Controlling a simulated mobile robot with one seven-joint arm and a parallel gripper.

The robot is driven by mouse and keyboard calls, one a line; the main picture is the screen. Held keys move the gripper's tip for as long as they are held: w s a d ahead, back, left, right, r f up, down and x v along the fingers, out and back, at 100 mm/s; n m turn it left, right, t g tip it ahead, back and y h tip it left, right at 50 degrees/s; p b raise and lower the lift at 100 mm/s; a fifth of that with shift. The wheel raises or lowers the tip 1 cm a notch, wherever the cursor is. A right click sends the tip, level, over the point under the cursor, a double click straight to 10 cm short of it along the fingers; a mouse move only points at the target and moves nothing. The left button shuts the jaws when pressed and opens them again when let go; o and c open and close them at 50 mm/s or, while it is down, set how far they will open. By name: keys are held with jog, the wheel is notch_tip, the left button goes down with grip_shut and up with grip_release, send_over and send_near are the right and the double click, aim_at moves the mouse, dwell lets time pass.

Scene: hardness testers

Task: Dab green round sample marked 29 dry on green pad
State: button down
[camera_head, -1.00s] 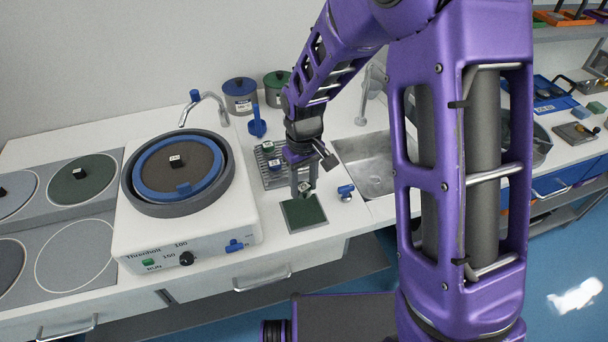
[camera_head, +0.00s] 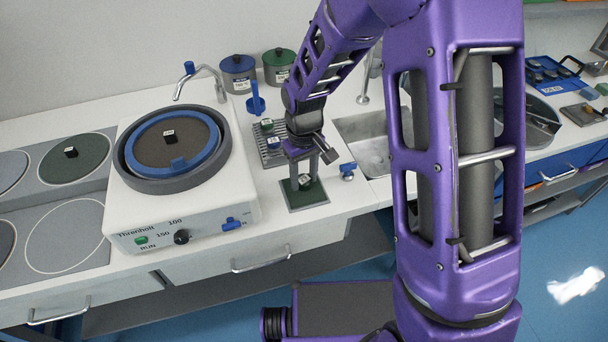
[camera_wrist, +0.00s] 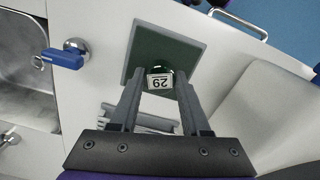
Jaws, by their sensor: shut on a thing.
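The green round sample (camera_wrist: 158,82) shows its white label marked 29 between the two fingers of my gripper (camera_wrist: 159,90) in the wrist view. My gripper is shut on it. In the head view the sample (camera_head: 304,180) is over the back half of the green pad (camera_head: 310,198), with the fingers (camera_head: 305,184) on either side. The pad (camera_wrist: 175,50) is a dark green square with a grey rim, on the white worktop. The sample is at or just above the pad's surface; I cannot tell whether it touches. The fingers hide part of it.
A grey grooved rack (camera_head: 266,158) with a green and a blue sample stands behind the pad. A blue-handled tap (camera_head: 347,171) is right of the pad, beside the sink (camera_head: 368,150). The grinder (camera_head: 185,208) stands at left. The counter's front edge is close.

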aim_at(304, 179)
jog(key=shift+f+b, duration=0.5)
jog(key=shift+f, duration=0.15)
dwell(1.2)
jog(key=shift+r, duration=0.15)
dwell(2.8)
jog(key=shift+r+p, duration=2.6)
jog(key=shift+r, duration=0.85)
